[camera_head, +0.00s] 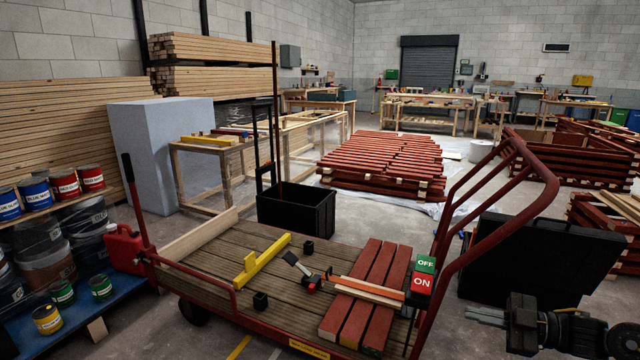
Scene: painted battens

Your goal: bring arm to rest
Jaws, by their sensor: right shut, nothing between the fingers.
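My right gripper (486,315) is at the lower right, held out to the right of the cart. Its fingers point left and are shut with nothing between them. It touches nothing that I can see. My left gripper is not in view. The flatbed cart (215,262) has a plank deck and red tube handles. Several red-painted battens (364,290) lie side by side on its right part, with paler strips across them.
A yellow level-like tool (262,262), small black blocks and a green-and-red OFF/ON switch box (422,278) are on the cart. A black panel (535,258) stands behind my right gripper. Paint cans (48,318) are at left. Stacked red battens (385,165) lie beyond.

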